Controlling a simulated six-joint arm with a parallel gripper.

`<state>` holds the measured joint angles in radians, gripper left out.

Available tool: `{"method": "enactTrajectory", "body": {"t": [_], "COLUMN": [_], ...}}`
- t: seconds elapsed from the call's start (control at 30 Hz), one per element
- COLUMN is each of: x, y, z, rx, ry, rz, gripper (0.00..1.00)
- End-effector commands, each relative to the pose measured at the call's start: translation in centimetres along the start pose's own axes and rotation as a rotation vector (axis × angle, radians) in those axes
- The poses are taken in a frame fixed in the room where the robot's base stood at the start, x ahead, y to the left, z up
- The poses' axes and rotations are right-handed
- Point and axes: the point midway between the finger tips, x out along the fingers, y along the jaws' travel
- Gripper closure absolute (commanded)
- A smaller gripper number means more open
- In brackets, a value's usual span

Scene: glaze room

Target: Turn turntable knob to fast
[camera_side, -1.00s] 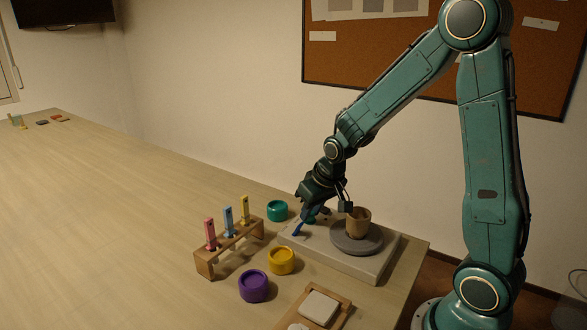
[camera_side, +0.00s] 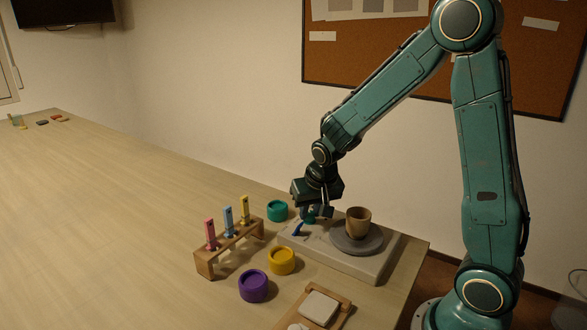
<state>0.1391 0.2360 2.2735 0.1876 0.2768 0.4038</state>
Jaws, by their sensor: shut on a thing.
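The turntable is a pale grey box (camera_side: 374,265) near the table's right edge, with a darker grey round wheel (camera_side: 345,246) on top. A tan cup (camera_side: 358,222) stands upright on the wheel. A small teal knob (camera_side: 310,219) sits on the left part of the box. A blue lever-like piece (camera_side: 298,229) is just in front of it. My gripper (camera_side: 312,213) points down over the knob and is shut on it. The jaws hide much of the knob, and its markings are too small to read.
A wooden rack (camera_side: 205,264) with pink, blue and yellow tools stands left of the turntable. Teal (camera_side: 277,211), yellow (camera_side: 282,261) and purple (camera_side: 253,286) jars stand close by. A wooden tray (camera_side: 338,312) with a white block is in front. The table's left is largely clear.

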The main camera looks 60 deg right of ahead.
Motion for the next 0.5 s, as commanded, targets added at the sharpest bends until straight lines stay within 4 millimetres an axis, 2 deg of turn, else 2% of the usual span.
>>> {"method": "enactTrajectory", "body": {"t": [0.03,0.07,0.13,0.17,0.5], "x": [-0.04,-0.04,-0.04,-0.03,-0.08], "y": [-0.04,-0.04,-0.04,-0.03,-0.01], "z": [-0.09,-0.09,-0.08,-0.07,-0.02], "rx": [0.001,0.001,0.001,0.0,-0.001], "ry": [0.002,0.002,0.002,0.002,0.001], "rz": [-0.001,-0.002,-0.001,-0.001,-0.001], "gripper": [1.0,0.71,0.58,0.55,0.55]}}
